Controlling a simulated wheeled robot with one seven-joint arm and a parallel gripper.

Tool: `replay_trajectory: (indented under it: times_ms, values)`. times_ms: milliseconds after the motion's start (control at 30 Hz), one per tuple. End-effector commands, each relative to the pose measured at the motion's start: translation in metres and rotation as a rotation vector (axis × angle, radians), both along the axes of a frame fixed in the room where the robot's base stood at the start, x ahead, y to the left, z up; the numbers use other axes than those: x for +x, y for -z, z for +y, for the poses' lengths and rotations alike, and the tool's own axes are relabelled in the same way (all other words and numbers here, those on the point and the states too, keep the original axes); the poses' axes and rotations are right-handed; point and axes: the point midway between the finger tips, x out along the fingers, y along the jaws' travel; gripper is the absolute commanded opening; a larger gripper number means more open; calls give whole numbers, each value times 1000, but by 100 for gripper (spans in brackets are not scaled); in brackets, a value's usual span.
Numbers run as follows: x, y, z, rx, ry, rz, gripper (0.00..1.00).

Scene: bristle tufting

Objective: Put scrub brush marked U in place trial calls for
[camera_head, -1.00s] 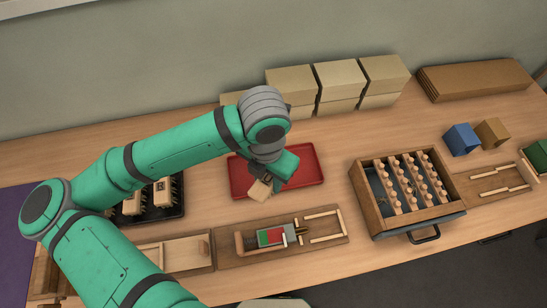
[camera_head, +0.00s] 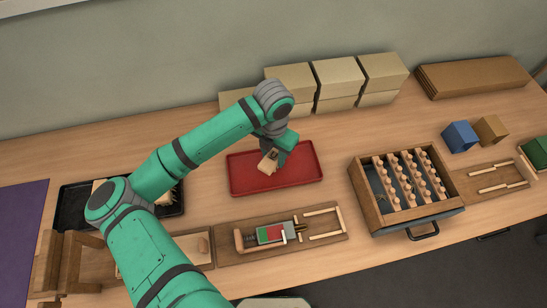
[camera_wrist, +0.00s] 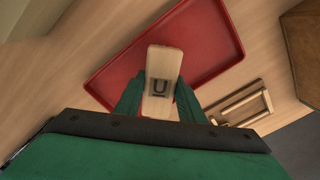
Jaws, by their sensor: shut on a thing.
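The scrub brush marked U (camera_head: 268,161) is a pale wooden block over the red tray. In the wrist view the brush (camera_wrist: 160,75) shows a dark underlined U on its face. My gripper (camera_head: 276,152) is shut on the brush, with a green finger on each side of it; the gripper also shows in the wrist view (camera_wrist: 158,98). The red tray (camera_head: 304,176) lies behind the wooden fixture and looks otherwise empty. I cannot tell whether the brush touches the tray floor. The black tray (camera_head: 72,208) at left holds other pale blocks, partly hidden by my arm.
A wooden fixture (camera_head: 230,258) with a red and green piece stands in front of the red tray. A wooden drawer rack of pegs (camera_head: 370,222) is at right. Beige boxes (camera_head: 338,78) line the back. Blue (camera_head: 460,138) and brown blocks (camera_head: 491,130) sit at far right.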

Motion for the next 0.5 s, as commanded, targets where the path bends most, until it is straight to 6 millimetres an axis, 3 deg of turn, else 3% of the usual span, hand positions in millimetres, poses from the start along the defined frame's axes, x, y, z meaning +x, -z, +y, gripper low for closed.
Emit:
replay_trajectory:
  times_ms: [133, 500]
  values:
    - [-1, 19, -1, -2, -1, 1, 6]
    - [-1, 23, 0, 0, 1, 0, 6]
